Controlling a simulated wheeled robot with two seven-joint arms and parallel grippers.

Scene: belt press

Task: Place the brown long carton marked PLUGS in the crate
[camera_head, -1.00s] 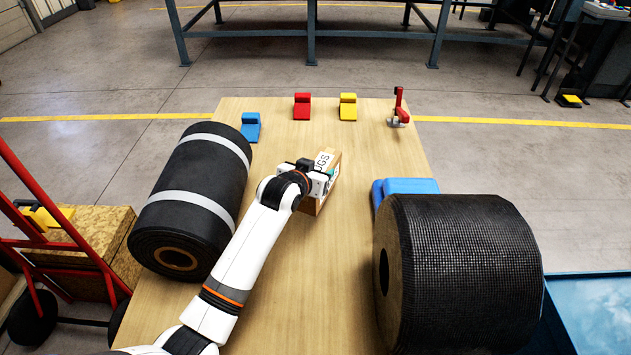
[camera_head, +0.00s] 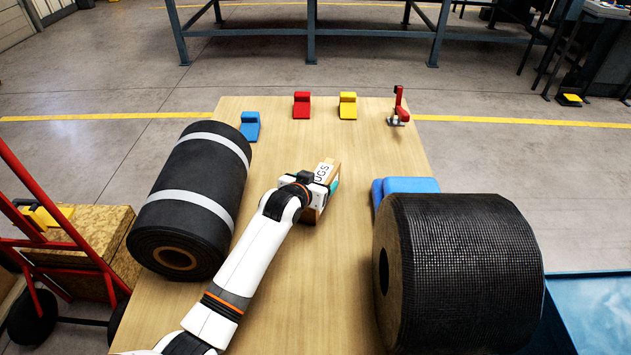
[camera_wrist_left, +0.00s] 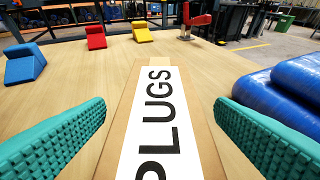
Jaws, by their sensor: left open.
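The brown long carton (camera_head: 326,171) lies on the wooden table, partly hidden under my left gripper. Its white label reading PLUGS faces up in the left wrist view (camera_wrist_left: 160,110). My left gripper (camera_head: 322,188) is open over the carton's near part. In the left wrist view its teal fingers (camera_wrist_left: 160,135) stand on either side of the carton, with a gap on both sides. A blue bin (camera_head: 597,312), which looks like the crate, is cut off at the lower right. My right gripper is not in view.
A black belt roll (camera_head: 190,200) lies left on the table, a larger textured roll (camera_head: 460,270) right. Blue padded blocks (camera_head: 405,186) sit behind the larger roll. Blue (camera_head: 250,125), red (camera_head: 302,105) and yellow (camera_head: 348,105) wedges and a red clamp (camera_head: 399,107) stand at the far side.

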